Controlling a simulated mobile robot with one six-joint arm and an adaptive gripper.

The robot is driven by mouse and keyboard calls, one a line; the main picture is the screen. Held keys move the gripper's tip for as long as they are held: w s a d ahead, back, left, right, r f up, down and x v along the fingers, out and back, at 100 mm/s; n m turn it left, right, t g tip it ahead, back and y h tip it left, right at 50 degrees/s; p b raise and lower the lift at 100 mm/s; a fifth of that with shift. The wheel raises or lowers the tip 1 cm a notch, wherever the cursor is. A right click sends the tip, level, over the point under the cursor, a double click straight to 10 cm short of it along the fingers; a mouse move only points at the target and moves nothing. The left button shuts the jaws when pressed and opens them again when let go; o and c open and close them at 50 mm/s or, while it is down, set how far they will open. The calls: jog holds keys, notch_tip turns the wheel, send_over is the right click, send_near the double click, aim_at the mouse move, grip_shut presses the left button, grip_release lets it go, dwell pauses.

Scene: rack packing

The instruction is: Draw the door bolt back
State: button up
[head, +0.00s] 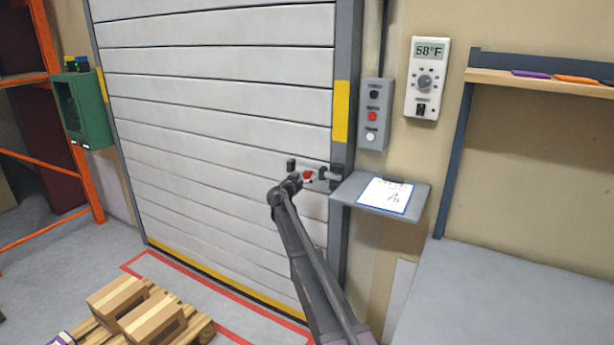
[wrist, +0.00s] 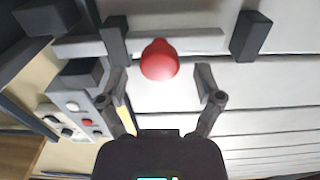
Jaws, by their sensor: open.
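The door bolt is a pale bar (wrist: 198,40) with a round red knob (wrist: 160,60), mounted across the white slatted door (head: 215,80). In the head view the red knob (head: 308,176) shows just beyond my gripper (head: 294,183). Dark brackets stand on either side of the knob, one at left (wrist: 115,40) and one at right (wrist: 250,36) in the wrist view. The bar's end reaches toward a dark keeper (wrist: 47,17) on the door frame; its exact seat is unclear. My gripper (wrist: 162,77) is open, its fingers spread either side of the knob's near edge.
A small grey shelf (head: 420,205) with a clipboard (head: 387,196) juts out right of the bolt. A button box (head: 373,135) and a thermostat (head: 427,80) hang above it. A pallet with cartons (head: 152,322) stands on the floor at lower left.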

jog(key=shift+x, duration=0.95)
